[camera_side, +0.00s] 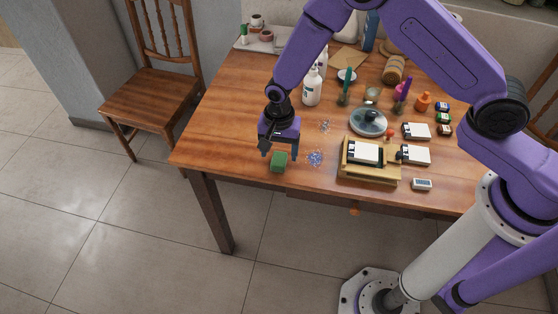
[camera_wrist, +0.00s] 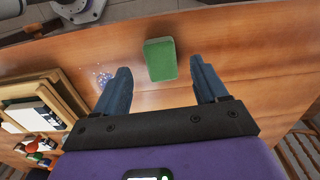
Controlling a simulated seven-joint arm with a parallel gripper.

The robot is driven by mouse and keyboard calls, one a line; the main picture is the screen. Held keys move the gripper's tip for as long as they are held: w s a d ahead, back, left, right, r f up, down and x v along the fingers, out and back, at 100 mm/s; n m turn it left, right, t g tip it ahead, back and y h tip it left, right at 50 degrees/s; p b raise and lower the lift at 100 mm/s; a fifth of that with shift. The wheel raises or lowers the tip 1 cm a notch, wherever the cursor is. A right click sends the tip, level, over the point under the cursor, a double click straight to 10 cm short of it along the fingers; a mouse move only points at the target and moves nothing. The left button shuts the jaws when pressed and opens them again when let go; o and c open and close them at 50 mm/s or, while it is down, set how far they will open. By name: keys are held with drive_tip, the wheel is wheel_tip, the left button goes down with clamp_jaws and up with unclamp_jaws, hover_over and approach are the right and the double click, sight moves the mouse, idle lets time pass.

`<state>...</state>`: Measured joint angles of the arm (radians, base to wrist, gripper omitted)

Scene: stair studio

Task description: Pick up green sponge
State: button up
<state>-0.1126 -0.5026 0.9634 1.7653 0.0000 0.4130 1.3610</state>
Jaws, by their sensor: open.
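The green sponge (camera_side: 279,162) is a small block on the wooden table (camera_side: 228,125), close to its front edge in the side view. In the wrist view the sponge (camera_wrist: 160,59) shows beyond the fingertips, between the two finger lines and a little nearer the right finger. My gripper (camera_side: 280,150) is just above and around the sponge's spot in the side view, pointing down. In the wrist view my gripper (camera_wrist: 157,72) has its fingers wide apart with nothing between the pads. I cannot tell the exact height gap to the sponge.
A blue speckled patch (camera_side: 315,158) lies just right of the sponge. A wooden tray (camera_side: 368,174) with a white box stands further right. The table left of the sponge is clear.

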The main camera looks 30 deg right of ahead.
sight(279, 159)
drive_tip(key=shift+f, duration=1.85)
drive_tip(key=c, duration=1.1)
drive_tip(key=shift+r, duration=0.15)
drive_tip(key=shift+a+r, duration=0.1)
drive_tip(key=shift+r, duration=0.45)
drive_tip(key=s+d+r, duration=0.2)
drive_tip(key=s+r, duration=0.2)
drive_tip(key=s+d+r, duration=0.2)
drive_tip(key=s+r, duration=0.1)
drive_tip(key=s, duration=0.1)
drive_tip(key=s+d+r, duration=0.2)
drive_tip(key=s+r, duration=0.2)
drive_tip(key=shift+s+d+r, duration=0.15)
drive_tip(key=shift+d+r, duration=0.15)
drive_tip(key=shift+d, duration=0.05)
